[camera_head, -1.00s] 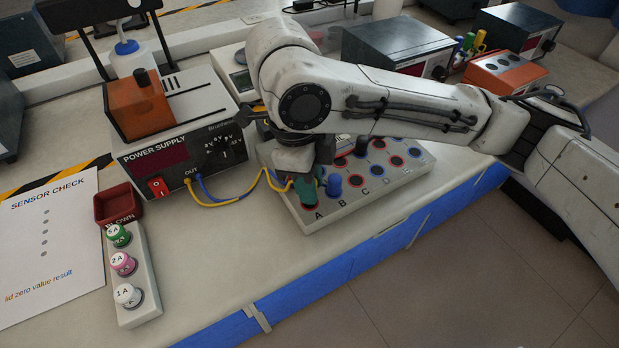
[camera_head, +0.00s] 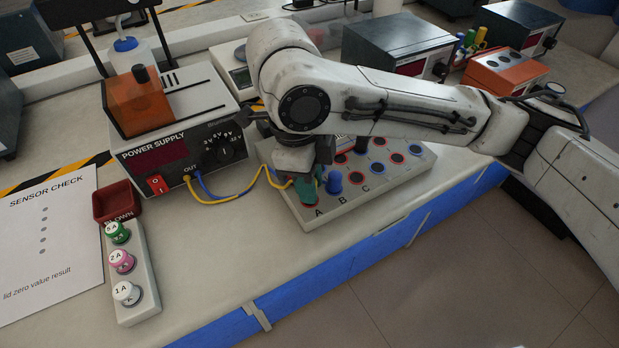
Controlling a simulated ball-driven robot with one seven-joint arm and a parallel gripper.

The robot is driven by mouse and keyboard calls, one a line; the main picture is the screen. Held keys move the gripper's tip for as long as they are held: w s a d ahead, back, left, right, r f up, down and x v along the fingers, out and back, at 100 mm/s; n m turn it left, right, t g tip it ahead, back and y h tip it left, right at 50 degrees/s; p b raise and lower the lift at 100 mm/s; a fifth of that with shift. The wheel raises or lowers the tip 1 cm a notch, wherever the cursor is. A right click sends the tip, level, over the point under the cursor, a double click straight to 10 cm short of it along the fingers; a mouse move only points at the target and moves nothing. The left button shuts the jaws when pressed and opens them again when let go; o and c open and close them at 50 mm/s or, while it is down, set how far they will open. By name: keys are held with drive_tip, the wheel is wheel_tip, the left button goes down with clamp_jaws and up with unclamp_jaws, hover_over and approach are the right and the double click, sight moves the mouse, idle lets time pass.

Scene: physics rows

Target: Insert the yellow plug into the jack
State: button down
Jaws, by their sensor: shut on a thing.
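The jack board (camera_head: 340,212) is a pale box with red- and blue-ringed jacks and letters along its front edge. My gripper (camera_head: 307,188) points down over its left end, at the column marked A. Its green fingertips are shut on the yellow plug, which is mostly hidden between them. The yellow lead (camera_head: 230,197) runs from the power supply's OUT socket to the fingertips. A red-ringed jack shows just under the fingertips. I cannot tell whether the plug tip is inside it.
A fuse strip (camera_head: 133,285) and a red tray (camera_head: 117,201) lie at front left. The bench front between strip and board is clear.

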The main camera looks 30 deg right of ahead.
drive_tip(key=shift+f+b, duration=0.45)
drive_tip(key=shift+f, duration=0.2)
idle(0.4)
drive_tip(key=shift+c, duration=2.3)
unclamp_jaws()
drive_tip(key=shift+r, duration=0.15)
drive_tip(key=shift+r+p, duration=3.05)
drive_tip(key=shift+r, duration=0.1)
